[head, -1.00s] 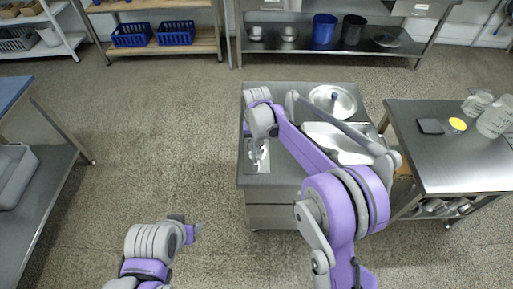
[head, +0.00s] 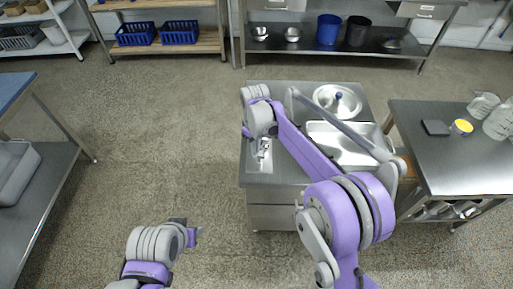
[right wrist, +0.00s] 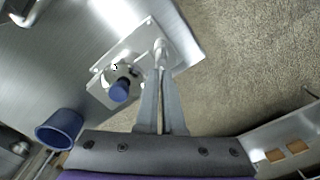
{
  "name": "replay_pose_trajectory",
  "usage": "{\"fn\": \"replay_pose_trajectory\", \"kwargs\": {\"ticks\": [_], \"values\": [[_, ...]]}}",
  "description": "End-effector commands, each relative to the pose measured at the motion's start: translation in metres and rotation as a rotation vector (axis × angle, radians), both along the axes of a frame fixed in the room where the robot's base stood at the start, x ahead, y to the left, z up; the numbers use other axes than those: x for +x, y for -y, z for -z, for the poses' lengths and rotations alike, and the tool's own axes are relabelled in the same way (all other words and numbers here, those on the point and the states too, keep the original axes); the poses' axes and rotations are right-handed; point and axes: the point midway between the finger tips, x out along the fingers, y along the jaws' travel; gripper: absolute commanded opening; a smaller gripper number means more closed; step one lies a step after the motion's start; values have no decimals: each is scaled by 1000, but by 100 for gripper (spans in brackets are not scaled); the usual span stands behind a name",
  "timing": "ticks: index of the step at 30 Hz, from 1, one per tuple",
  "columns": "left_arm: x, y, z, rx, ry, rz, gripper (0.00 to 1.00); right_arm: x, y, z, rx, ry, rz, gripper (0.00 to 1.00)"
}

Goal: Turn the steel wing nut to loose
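A small steel plate (right wrist: 108,84) lies on the steel bench. It carries a round shiny part with a blue knob (right wrist: 119,91) and, beside that, a small upright steel piece that looks like the wing nut (right wrist: 160,47). My right gripper (right wrist: 160,72) reaches to this piece, its two grey fingers nearly together with the tips at the piece. The tips partly hide it. In the head view the right gripper (head: 263,150) points down over the plate. My left gripper (head: 194,235) is low in the head view, away from the bench; its fingers are too small to read.
A side table (head: 465,170) stands at right.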

Motion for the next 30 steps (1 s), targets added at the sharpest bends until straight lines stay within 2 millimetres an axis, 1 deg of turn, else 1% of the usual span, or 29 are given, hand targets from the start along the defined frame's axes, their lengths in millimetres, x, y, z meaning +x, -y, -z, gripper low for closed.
{"fn": "replay_pose_trajectory", "kwargs": {"ticks": [9, 18, 24, 30], "values": [[-1, 0, 7, 0, -3, 0, 47, -4, -3, 0, 1, 2, -299, 0], [-2, 0, 12, 0, -4, 0, 47, -8, -4, 0, 1, 2, -543, 0], [-2, 0, 13, 0, -5, 0, 47, -10, -5, -1, 1, 2, -653, 0], [-3, 0, 14, 0, -5, 0, 47, -11, -5, -1, 0, 2, -715, 0]]}}
